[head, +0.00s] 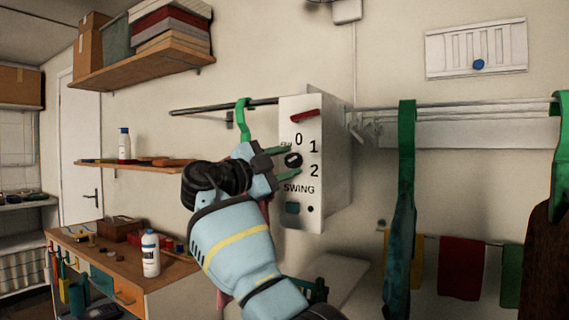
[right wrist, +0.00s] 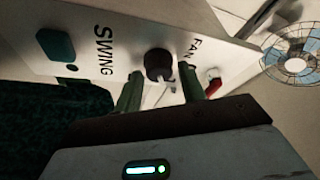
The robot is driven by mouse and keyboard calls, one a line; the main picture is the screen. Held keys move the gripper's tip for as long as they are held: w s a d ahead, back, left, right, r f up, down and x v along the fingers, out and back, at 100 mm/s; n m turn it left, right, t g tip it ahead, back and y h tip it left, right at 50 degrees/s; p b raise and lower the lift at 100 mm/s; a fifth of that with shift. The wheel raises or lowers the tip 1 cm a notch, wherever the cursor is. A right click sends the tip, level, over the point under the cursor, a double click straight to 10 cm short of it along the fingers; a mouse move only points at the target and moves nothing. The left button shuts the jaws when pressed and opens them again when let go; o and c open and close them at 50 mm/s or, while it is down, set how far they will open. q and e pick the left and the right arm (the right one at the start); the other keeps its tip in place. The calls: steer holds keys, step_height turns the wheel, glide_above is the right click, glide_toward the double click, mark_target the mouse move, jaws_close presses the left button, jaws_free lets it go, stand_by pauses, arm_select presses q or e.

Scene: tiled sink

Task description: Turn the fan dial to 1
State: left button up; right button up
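The fan control box (head: 325,190) is on the wall, with a white face marked 0, 1, 2 and SWING. Its dark round fan dial (head: 293,160) sits left of the numbers. A pale mark shows on the dial, but I cannot tell exactly which number it points to. My right gripper (head: 287,160) is at the box face, its green fingers apart, one above and one below the dial. In the right wrist view, the dial (right wrist: 158,64) shows between and just beyond the fingertips of the gripper (right wrist: 162,85); contact is not clear. My left gripper is not in view.
The box also has a red switch (head: 305,115) and a teal button (head: 292,208). A green hanger (head: 243,120) hangs on a rail to the left; cloths (head: 405,180) hang to the right. A fan (right wrist: 293,55) shows in the wrist view.

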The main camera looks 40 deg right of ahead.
steer(key=shift+o, duration=1.1)
steer(key=a+f+b, duration=0.1)
steer(key=a, duration=0.6)
steer(key=shift+s+a+f, duration=0.2)
steer(key=shift+a+f, duration=0.05)
steer(key=shift+a, duration=0.1)
